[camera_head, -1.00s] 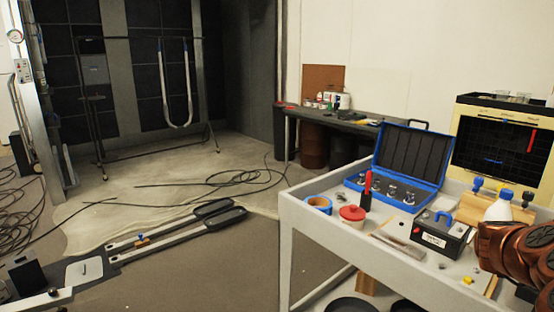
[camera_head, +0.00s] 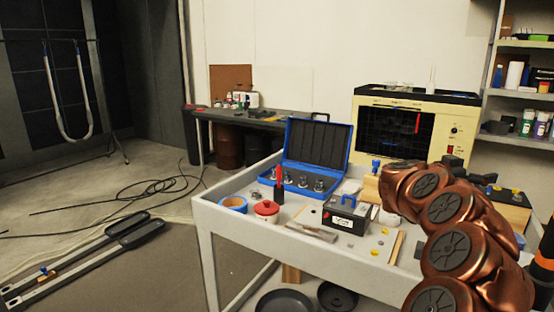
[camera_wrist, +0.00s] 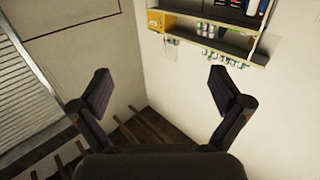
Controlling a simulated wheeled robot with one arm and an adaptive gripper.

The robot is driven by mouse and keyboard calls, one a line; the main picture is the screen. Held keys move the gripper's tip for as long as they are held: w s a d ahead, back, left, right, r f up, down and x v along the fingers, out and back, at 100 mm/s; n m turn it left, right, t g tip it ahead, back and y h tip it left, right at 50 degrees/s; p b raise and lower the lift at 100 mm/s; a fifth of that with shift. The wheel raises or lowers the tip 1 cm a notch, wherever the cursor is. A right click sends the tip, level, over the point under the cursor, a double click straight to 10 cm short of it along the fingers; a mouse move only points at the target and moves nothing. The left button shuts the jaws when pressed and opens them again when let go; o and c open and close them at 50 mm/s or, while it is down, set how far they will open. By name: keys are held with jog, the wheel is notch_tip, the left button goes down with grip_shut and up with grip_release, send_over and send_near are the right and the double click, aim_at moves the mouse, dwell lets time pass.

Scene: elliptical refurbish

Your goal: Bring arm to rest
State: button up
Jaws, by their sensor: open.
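My gripper (camera_wrist: 159,98) shows in the wrist view with its two dark fingers spread wide apart and nothing between them. Beyond the fingers are a pale wall, a wall shelf (camera_wrist: 205,38) with small containers, and dark slats low in the corner. In the head view my copper-coloured arm stands folded at the right, in front of the right part of the white workbench (camera_head: 215,212). The gripper itself cannot be made out clearly there.
The workbench holds an open blue case (camera_head: 318,140), a black battery-like box (camera_head: 346,216), a red-lidded pot (camera_head: 266,208) and blue tape (camera_head: 233,203). A cream machine (camera_head: 450,122) and shelves (camera_head: 515,92) stand behind. Cables (camera_head: 150,190) and a lift (camera_head: 85,255) lie on the left floor.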

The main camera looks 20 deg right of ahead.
jog(key=shift+r, duration=0.3)
